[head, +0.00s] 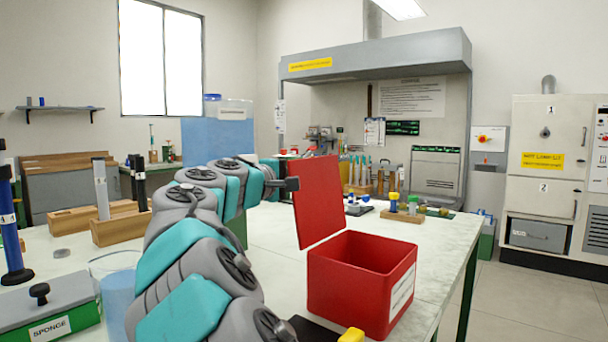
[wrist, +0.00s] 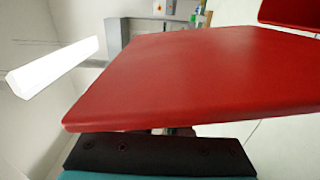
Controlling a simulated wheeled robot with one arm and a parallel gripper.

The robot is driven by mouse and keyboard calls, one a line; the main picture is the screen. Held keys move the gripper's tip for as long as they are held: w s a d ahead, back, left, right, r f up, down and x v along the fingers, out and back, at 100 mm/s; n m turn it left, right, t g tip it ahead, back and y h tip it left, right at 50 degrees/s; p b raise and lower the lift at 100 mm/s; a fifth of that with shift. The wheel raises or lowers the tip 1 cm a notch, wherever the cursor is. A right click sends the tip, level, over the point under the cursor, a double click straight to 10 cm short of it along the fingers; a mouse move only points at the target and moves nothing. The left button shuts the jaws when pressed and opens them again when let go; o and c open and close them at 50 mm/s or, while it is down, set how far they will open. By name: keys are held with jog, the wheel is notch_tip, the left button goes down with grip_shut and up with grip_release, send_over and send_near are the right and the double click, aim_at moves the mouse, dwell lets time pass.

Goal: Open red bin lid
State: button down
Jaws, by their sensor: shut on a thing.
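The red bin (head: 357,284) stands on the pale table in the head view, with a white label on its right side. Its red lid (head: 320,200) is raised and stands near upright at the bin's left edge, so the bin's inside shows. My gripper (head: 292,184) is at the lid's left edge and is shut on it. In the wrist view the lid (wrist: 200,75) fills the middle, right above the dark gripper body (wrist: 160,155). The fingertips are mostly hidden behind the lid. A part of the red bin (wrist: 290,14) shows at the upper right.
A green box labelled SPONGE (head: 50,310) and a clear beaker with blue contents (head: 116,290) stand left of my arm. Wooden racks (head: 115,225) with tubes stand further back left. Small capped bottles (head: 403,205) stand behind the bin. The table right of the bin is narrow.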

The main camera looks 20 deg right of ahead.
jog(key=c, duration=0.9)
grip_release()
jog(key=shift+a, duration=0.1)
jog(key=b+v, duration=0.1)
jog(key=v, duration=0.6)
jog(key=shift+s+a, duration=0.25)
jog(key=shift+s, duration=0.05)
